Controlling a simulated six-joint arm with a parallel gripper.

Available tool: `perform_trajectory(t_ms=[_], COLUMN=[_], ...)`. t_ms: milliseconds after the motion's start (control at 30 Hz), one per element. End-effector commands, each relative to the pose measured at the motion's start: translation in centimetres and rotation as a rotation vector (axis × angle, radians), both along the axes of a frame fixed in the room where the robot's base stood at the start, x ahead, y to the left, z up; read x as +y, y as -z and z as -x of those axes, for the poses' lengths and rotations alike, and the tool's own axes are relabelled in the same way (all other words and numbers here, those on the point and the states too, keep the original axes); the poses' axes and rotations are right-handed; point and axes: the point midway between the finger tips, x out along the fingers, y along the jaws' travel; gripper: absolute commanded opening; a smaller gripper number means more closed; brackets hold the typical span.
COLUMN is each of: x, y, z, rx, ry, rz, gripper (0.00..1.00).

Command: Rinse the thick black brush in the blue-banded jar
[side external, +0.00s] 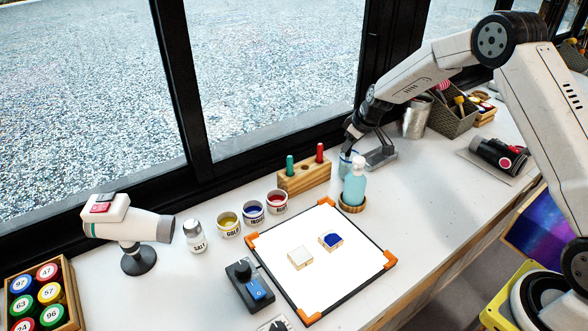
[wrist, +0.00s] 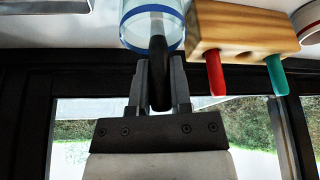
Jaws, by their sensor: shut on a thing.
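My gripper (wrist: 160,80) is shut on the thick black brush (wrist: 159,75), with a finger on each side of its handle. The blue-banded jar (wrist: 137,14) is clear glass and stands just beyond the fingertips. The brush's far end overlaps the jar in the wrist view and looks to be inside it; how deep I cannot tell. The brush is not clear there.
A wooden block (side external: 304,180) with a green-handled and a red-handled tool stands beside the jar; the block (wrist: 245,35) is close to my gripper in the wrist view. Paint pots (side external: 253,215) and a framed white board (side external: 323,275) are nearer. The window is close behind.

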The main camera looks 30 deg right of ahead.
Motion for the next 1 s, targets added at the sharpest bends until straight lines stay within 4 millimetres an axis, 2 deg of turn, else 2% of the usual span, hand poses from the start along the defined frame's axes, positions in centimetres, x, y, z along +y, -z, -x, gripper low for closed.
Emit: perform_trajectory(t_ms=[300,467,667,900,1000], x=[0.2,-0.5,-1.3,-1.2,-1.1], y=[1.0,0.3,-0.2,1.0,0.3], z=[1.0,1.3,0.9,0.1,0.1], rx=[0.001,-0.001,-0.001,0.0,-0.002], ry=[0.0,0.001,0.001,0.0,-0.001], rz=[0.0,0.0,0.0,0.0,0.0], gripper=[0.0,0.0,0.0,0.0,0.0])
